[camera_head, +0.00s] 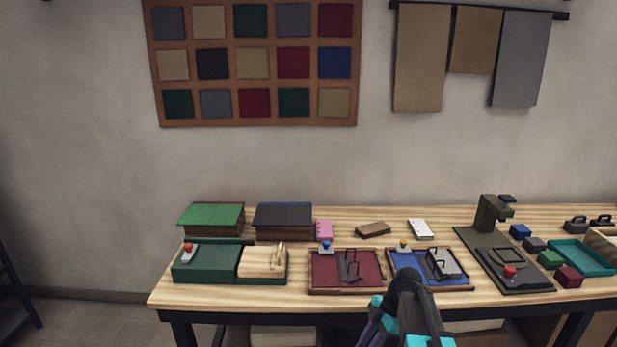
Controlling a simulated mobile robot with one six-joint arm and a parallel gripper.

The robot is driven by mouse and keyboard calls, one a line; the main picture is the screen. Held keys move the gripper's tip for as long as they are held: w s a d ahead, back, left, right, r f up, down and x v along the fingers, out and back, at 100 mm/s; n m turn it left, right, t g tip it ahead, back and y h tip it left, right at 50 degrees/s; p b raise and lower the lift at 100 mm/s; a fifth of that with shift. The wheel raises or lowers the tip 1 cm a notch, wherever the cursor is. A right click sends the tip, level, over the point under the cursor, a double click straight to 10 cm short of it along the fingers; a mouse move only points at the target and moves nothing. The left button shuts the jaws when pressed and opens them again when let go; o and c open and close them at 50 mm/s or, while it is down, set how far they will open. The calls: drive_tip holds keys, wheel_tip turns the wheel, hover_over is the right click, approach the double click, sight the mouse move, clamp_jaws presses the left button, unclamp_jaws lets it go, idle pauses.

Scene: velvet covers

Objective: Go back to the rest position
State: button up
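Part of my own arm, dark with teal patches, rises from the bottom edge right of centre, in front of the workbench (330,296). Its dark rounded top overlaps the front edge of the blue tray (460,286). I can make out no gripper fingers, and nothing held shows. The task names no object.
On the bench stand a green box (205,264), a red tray (325,285), a dark press-like stand (486,215), a teal tray (598,268) and several small coloured blocks. Two covered boxes stand behind at left. A swatch board (270,123) and hanging cloths (420,60) are on the wall.

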drive_tip(key=s+a+f+m+g+h, duration=0.2)
drive_tip(key=s+a+f+m+g, duration=0.15)
drive_tip(key=s+f, duration=1.45)
drive_tip(key=s+d+f+m+h, duration=0.3)
drive_tip(key=s+f+m, duration=0.8)
drive_tip(key=s+m, duration=0.4)
drive_tip(key=shift+d+f+m, duration=0.3)
drive_tip(key=shift+d+m, duration=0.3)
drive_tip(key=shift+m, duration=0.05)
